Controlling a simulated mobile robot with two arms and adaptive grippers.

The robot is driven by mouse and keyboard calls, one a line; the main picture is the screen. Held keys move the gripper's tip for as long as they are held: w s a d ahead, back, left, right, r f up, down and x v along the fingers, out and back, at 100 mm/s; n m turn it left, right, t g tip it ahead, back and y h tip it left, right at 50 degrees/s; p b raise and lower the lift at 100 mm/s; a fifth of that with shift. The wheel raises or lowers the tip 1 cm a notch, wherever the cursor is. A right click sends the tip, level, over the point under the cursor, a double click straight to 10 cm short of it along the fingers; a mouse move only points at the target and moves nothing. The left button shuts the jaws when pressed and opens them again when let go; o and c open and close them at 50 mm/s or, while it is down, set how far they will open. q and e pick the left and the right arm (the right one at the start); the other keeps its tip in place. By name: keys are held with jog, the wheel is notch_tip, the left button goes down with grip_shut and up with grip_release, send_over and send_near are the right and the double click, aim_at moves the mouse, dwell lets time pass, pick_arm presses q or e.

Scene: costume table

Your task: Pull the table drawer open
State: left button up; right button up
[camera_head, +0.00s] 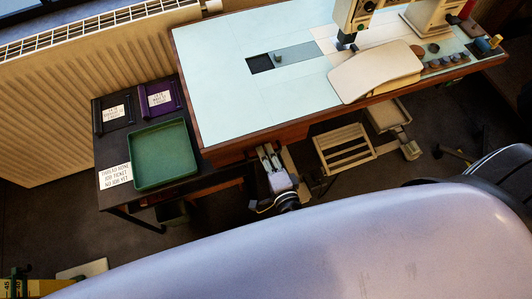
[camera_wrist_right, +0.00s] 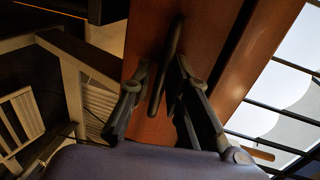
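The sewing table (camera_head: 240,90) has a pale blue top and a wooden edge. In the right wrist view a reddish-brown wooden drawer front (camera_wrist_right: 150,35) fills the middle. A dark bar handle (camera_wrist_right: 170,62) stands out from it. My right gripper (camera_wrist_right: 163,80) is open, with one finger on each side of the handle and a gap showing on at least the left side. I cannot tell whether the right finger touches it. In the head view my right gripper (camera_head: 267,152) is at the table's front edge, which hides the handle. My left gripper is not in view.
A low dark side table (camera_head: 112,150) with a green tray (camera_head: 163,155) stands left of the table. A slatted footrest or pedal (camera_head: 345,148) is under the table on the right. A radiator (camera_head: 90,85) is behind.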

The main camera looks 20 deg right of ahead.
jog(key=shift+w, duration=0.1)
jog(key=shift+c, duration=0.2)
grip_shut()
dwell(0.5)
